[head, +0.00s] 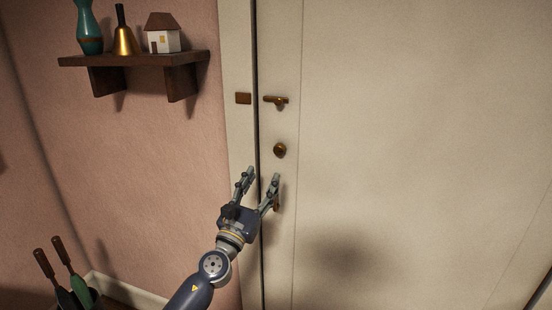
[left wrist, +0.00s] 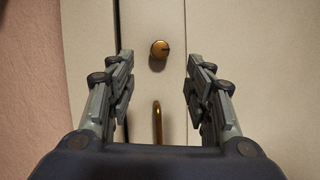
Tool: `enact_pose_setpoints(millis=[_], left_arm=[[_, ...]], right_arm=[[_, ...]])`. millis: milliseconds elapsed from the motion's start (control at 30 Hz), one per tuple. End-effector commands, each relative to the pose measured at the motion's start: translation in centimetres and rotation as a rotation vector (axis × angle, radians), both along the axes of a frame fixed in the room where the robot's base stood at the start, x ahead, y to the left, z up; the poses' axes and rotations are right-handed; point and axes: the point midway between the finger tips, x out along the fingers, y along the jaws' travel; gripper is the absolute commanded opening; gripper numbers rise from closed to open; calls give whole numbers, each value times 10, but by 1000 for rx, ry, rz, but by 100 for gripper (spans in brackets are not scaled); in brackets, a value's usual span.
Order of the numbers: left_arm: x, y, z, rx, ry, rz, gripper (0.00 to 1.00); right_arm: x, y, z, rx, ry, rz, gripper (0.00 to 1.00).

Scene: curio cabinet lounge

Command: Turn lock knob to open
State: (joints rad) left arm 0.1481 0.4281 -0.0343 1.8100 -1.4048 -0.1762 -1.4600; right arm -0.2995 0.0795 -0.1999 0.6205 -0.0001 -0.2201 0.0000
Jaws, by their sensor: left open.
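The lock knob (head: 279,150) is a small round brass piece on the left edge of the cream door (head: 400,130). In the left wrist view the knob (left wrist: 160,49) shows ahead, between and beyond my fingers, with a dark slot-like mark on its face. My left gripper (head: 261,176) is open and empty, just below the knob in the head view and apart from it. A curved brass handle (left wrist: 157,122) shows lower between the fingers; in the head view it is mostly hidden behind my gripper. My right gripper is not in view.
A brass latch (head: 276,99) sits above the knob, with a plate (head: 243,98) on the frame beside it. A wall shelf (head: 135,60) holds a vase, a bell and a small house. Handled tools (head: 65,275) stand at lower left. The door's right side is clear.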

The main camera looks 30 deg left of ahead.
Motion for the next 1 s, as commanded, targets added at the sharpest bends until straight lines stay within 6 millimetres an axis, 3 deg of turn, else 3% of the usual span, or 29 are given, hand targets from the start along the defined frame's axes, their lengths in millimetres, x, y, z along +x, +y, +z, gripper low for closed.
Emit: enact_pose_setpoints(millis=[600,1000], left_arm=[[85,4,33,-7,2,-1,48],[97,4,38,-7,5,-2,48]], right_arm=[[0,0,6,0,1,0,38],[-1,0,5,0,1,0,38]])
